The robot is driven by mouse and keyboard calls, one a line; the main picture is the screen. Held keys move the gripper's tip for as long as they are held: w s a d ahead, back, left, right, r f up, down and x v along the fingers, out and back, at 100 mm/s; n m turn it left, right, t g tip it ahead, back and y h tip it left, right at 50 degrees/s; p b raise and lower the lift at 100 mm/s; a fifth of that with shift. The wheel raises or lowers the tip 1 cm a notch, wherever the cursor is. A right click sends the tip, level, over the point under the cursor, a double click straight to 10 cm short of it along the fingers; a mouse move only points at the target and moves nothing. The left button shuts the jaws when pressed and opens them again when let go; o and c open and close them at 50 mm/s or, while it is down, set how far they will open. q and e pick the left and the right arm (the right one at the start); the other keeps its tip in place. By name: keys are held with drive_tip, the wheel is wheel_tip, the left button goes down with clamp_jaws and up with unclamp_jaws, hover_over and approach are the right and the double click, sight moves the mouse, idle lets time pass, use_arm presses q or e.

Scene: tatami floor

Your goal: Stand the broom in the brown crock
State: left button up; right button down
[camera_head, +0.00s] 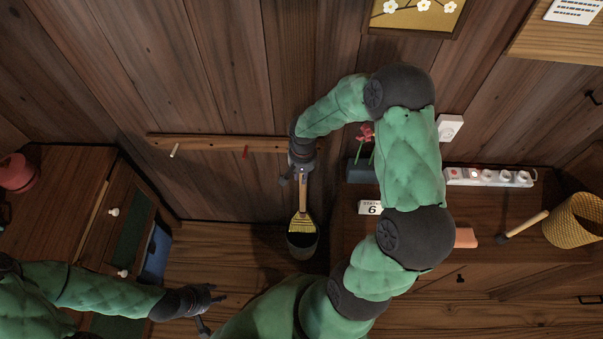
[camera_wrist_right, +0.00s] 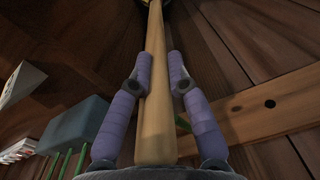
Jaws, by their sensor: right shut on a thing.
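The broom has a pale wooden handle and yellow bristles (camera_head: 301,224), which point down. My right gripper (camera_head: 302,172) is shut on the upper handle; the right wrist view shows the handle (camera_wrist_right: 155,90) between its purple-wrapped fingers (camera_wrist_right: 158,80). The brown crock (camera_head: 302,252) looks very dark and stands on the floor near the wall. The bristles overlap the crock's mouth; I cannot tell whether they are inside it or just above. My left gripper (camera_head: 213,308) is open and empty at the lower left, apart from the broom and crock.
A wooden peg rail (camera_head: 220,143) runs along the wall behind my right gripper. A cabinet (camera_head: 480,230) with a power strip (camera_head: 490,177), a blue-grey planter (camera_head: 360,171) and a number sign (camera_head: 371,208) stands right of the crock. A drawer unit (camera_head: 60,200) stands left.

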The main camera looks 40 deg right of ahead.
drive_tip(key=b, duration=0.6)
hover_over(301, 201)
drive_tip(key=shift+w+d+f, duration=0.15)
drive_tip(key=shift+d+f, duration=0.05)
drive_tip(key=shift+f, duration=2)
drive_tip(key=shift+w+d+f, duration=0.1)
drive_tip(key=shift+d+f, duration=0.05)
drive_tip(key=shift+f, duration=2)
drive_tip(key=shift+f+b, duration=3.6)
drive_tip(key=shift+f, duration=1.7)
drive_tip(key=c, duration=1.1)
unclamp_jaws()
drive_tip(key=shift+r, duration=0.1)
wheel_tip(301, 201, up, 12)
drive_tip(key=shift+s, duration=0.15)
